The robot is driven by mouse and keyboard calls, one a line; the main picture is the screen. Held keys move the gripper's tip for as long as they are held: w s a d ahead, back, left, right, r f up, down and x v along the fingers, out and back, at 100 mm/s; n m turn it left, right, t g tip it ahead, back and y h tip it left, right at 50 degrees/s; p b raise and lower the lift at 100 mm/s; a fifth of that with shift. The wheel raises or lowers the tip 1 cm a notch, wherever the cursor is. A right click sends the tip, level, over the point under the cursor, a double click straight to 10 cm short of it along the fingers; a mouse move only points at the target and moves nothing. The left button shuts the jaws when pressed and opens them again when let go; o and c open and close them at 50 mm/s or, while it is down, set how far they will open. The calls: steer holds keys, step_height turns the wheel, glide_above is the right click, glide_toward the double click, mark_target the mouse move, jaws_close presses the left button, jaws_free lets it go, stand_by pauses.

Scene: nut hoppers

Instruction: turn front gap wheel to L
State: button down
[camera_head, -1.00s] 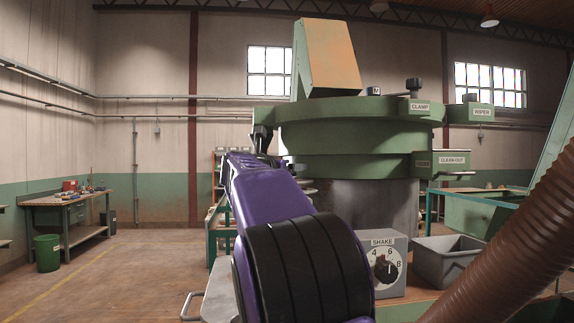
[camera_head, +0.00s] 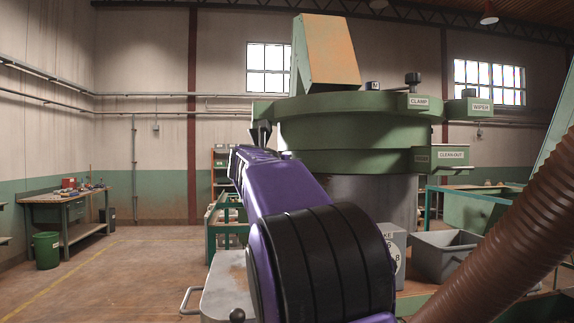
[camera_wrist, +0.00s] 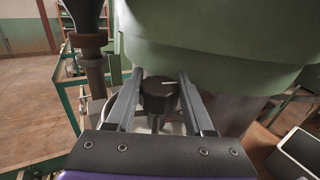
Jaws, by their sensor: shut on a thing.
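A dark wheel (camera_wrist: 157,96) with a short white line on its top sits below the green bowl in the wrist view. The white line points toward the picture's right. My gripper (camera_wrist: 158,76) has one finger on each side of the wheel and is shut on it. No L mark can be read in the wrist view. In the head view, my purple arm hides the gripper and the wheel. The green bowl feeder (camera_head: 345,133) stands behind the arm.
The shake dial box (camera_head: 394,246) is partly behind my arm. A grey bin (camera_head: 447,256) stands right of it, and a brown hose (camera_head: 500,250) crosses the lower right. In the wrist view, a dark post (camera_wrist: 92,65) stands close left of the fingers.

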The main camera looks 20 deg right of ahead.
steer(key=shift+n+t+y, duration=0.3)
steer(key=shift+y, duration=0.1)
steer(key=shift+c, duration=1.4)
jaws_free()
step_height(320, 180, up, 10)
steer(key=shift+p, duration=0.95)
